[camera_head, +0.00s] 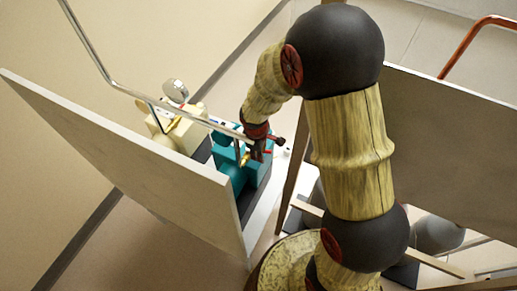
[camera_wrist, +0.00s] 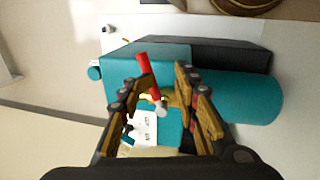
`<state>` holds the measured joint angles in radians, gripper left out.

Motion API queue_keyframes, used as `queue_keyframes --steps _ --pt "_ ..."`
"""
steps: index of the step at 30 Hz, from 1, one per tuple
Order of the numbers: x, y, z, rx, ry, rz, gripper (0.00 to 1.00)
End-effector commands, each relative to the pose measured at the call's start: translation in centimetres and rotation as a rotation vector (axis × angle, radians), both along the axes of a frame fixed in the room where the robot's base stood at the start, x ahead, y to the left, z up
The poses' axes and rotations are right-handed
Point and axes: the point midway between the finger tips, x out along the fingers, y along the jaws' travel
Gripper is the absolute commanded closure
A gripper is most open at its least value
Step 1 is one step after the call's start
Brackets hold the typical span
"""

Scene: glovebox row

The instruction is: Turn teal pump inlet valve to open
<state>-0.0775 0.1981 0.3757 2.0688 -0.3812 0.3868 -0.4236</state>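The teal pump (camera_head: 232,172) stands behind a pale panel in the head view and fills the middle of the wrist view (camera_wrist: 240,96). In the wrist view, a valve lever with a red grip (camera_wrist: 148,68) and a silver lower end lies across the pump, beside a brass-coloured part. My gripper (camera_wrist: 164,82) is open, with its fingers on either side of the lever; whether either finger touches it I cannot tell. A white label (camera_wrist: 143,128) shows between the fingers, its writing unreadable. In the head view my gripper (camera_head: 258,150) is at the pump's upper right and partly hides it.
A cream pump (camera_head: 186,134) with a round gauge (camera_head: 175,90) stands beyond the teal one. A pale panel (camera_head: 130,150) and a metal rail (camera_head: 97,52) are close on the left. Another panel (camera_head: 455,140) is at right.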

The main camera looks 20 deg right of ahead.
Motion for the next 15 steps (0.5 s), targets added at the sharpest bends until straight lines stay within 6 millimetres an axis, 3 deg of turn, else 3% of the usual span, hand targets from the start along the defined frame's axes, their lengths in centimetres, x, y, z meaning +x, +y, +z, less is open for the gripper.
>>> queue_keyframes --steps 2,6,15 --pt "-0.3 0.3 -0.6 0.0 0.0 -0.062 0.71" --pt "-0.6 0.7 2.8 0.0 -0.002 -0.063 0.71" --pt "-1.1 1.2 6.6 0.001 -0.001 -0.061 0.71"
